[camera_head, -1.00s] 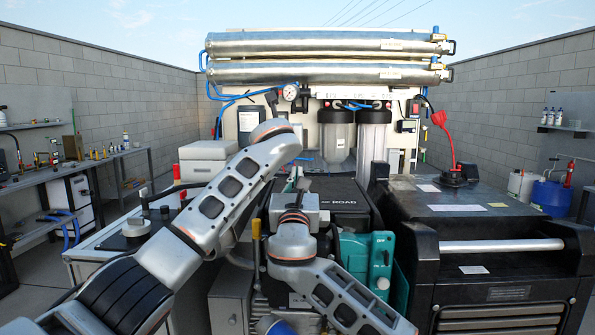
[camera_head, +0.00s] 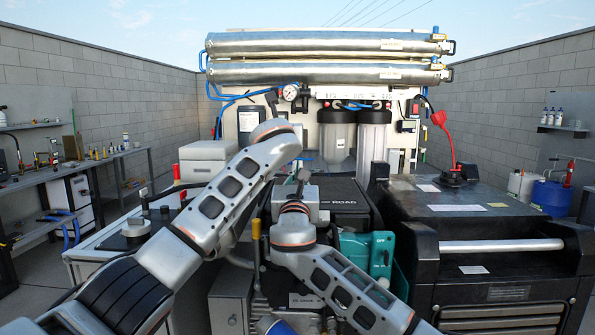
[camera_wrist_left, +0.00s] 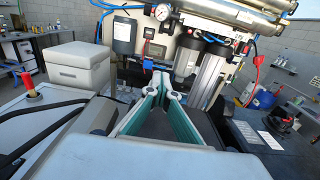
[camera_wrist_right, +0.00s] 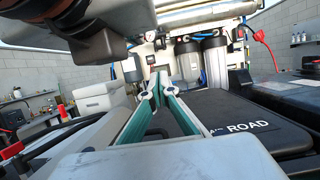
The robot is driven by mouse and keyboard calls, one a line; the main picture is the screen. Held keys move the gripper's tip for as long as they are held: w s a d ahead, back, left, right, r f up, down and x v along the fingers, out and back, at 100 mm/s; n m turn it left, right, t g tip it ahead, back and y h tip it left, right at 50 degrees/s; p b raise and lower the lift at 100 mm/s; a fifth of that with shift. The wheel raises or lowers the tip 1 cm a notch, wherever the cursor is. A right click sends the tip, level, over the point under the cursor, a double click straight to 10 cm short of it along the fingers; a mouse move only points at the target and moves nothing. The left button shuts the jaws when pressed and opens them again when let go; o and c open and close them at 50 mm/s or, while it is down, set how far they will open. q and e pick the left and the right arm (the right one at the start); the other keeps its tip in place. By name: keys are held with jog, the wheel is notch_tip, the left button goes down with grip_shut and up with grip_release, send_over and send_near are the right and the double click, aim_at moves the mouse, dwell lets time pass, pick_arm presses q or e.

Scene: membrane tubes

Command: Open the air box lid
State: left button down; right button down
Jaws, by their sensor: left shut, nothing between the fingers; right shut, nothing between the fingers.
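The black lid lettered "ROAD" (camera_head: 345,202), which looks like the air box lid, lies flat and closed in the middle of the unit. It also shows in the right wrist view (camera_wrist_right: 245,118). My right gripper (camera_head: 302,176) is at its left edge in the head view; in its wrist view its teal fingers (camera_wrist_right: 154,92) are together and empty, just left of the lid. I cannot tell if they touch it. My left gripper's fingers (camera_wrist_left: 168,88) converge with nothing between them; in the head view they are largely hidden behind my left arm.
A light grey box (camera_head: 207,151) stands at the back left. A large black case (camera_head: 490,215) with a silver bar handle is close on the right. Filter housings (camera_head: 372,140) and silver tubes (camera_head: 325,73) rise behind. A teal part (camera_head: 368,252) sits in front of the lid.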

dwell(0.8)
pick_arm(q)
jog(key=c, duration=1.3)
grip_release()
